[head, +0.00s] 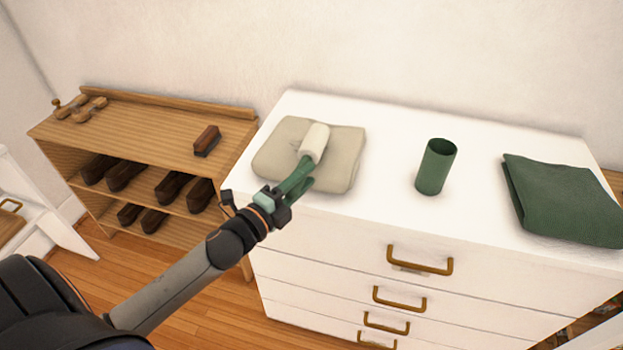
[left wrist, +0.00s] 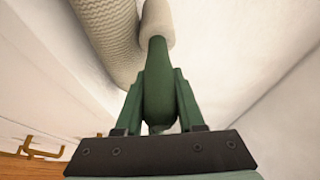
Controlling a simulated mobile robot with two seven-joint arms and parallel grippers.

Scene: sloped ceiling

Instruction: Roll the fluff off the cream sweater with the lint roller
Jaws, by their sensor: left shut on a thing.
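The cream sweater (head: 283,146) lies folded on the left part of the white dresser top. Its knitted edge also shows in the left wrist view (left wrist: 108,38). My left gripper (head: 292,185) is shut on the green handle of the lint roller (head: 314,142). The roller's pale head is over the sweater's right half in the head view, and it shows at the top of the left wrist view (left wrist: 157,22). I cannot tell whether the head touches the knit. No fluff can be made out on the sweater. My right gripper is not in view.
A green cup (head: 435,167) stands right of the sweater on the white dresser (head: 385,140). A folded green cloth (head: 565,200) lies at the dresser's right end. A wooden shoe rack (head: 150,125) with a brush (head: 207,140) and several dark shoes stands at the left.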

